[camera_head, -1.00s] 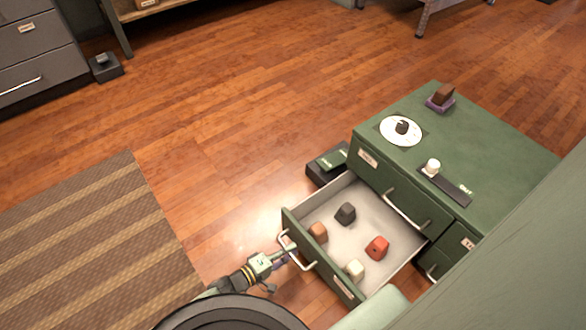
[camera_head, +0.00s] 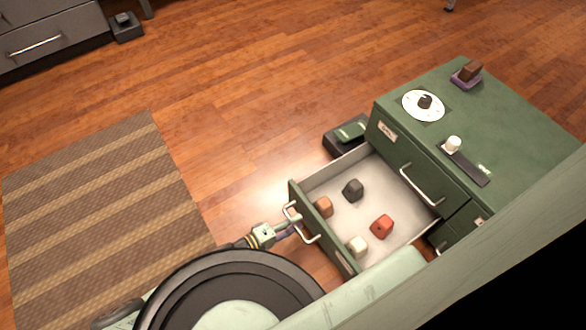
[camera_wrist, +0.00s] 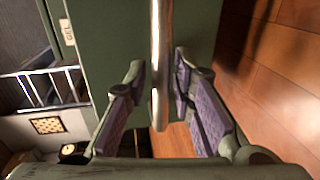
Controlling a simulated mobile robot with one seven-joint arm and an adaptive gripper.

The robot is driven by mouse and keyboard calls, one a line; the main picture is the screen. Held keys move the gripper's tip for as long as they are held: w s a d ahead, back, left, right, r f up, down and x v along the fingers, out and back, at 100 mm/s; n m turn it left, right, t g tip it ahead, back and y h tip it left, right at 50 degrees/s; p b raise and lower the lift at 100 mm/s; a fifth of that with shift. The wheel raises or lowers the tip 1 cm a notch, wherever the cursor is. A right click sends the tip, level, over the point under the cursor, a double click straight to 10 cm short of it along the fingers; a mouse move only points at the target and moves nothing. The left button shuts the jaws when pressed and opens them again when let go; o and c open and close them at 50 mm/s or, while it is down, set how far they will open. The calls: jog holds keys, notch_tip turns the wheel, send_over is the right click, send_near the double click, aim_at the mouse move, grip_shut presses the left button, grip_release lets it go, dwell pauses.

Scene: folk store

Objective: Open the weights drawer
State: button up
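Small weight-like blocks lie inside: a brown one (camera_head: 324,206), a dark one (camera_head: 353,189), a red one (camera_head: 382,226) and a cream one (camera_head: 358,246). The drawer's metal handle (camera_head: 314,238) is on its front. In the wrist view, the handle bar (camera_wrist: 161,40) runs between my purple-padded fingers (camera_wrist: 161,75). Small gaps show on both sides, so they look open around it.
A striped rug (camera_head: 105,215) lies left.

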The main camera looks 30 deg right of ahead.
jog(key=shift+o, duration=0.7)
jog(key=shift+a, duration=0.1)
jog(key=v, duration=1.1)
jog(key=shift+a, duration=0.45)
jog(key=shift+s, duration=0.1)
